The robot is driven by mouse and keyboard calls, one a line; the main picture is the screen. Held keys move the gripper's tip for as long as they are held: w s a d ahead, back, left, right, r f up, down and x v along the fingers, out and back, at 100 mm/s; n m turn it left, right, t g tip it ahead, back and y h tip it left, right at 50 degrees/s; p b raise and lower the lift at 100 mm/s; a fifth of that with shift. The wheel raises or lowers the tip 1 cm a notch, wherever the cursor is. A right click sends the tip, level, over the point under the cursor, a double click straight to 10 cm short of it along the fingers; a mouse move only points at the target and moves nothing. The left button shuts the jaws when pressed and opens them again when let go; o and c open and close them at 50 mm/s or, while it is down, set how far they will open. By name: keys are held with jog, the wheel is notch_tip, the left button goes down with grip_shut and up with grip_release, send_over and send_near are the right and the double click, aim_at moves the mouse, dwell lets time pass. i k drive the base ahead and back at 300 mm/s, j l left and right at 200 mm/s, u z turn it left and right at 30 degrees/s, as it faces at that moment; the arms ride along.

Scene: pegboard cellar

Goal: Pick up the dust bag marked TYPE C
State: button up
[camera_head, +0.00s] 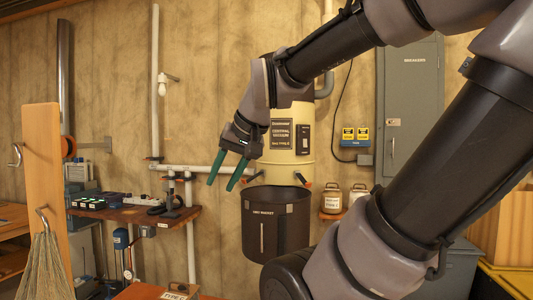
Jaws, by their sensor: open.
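My gripper (222,186) hangs in the middle of the view with its two green fingers apart and nothing between them. It points down and to the left, in front of the cream central vacuum canister (306,150). I cannot make out a dust bag marked TYPE C. A small pale label (176,289) shows at the bottom edge by an orange-brown surface (140,292); its text is too small to read surely, and what lies below is cut off.
A black bucket (275,230) hangs under the canister. Two jars (331,202) stand on a small shelf right of it. A cluttered wooden bench (130,213) is at left, behind an upright board (44,165) with hooks and a brush. A grey breaker cabinet (411,90) is on the wall.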

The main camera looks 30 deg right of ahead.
aim_at(331, 201)
jog(key=z, duration=0.35)
jog(key=l+z, duration=0.15)
jog(key=z, duration=0.6)
jog(key=j+z, duration=0.15)
jog(key=z, duration=0.35)
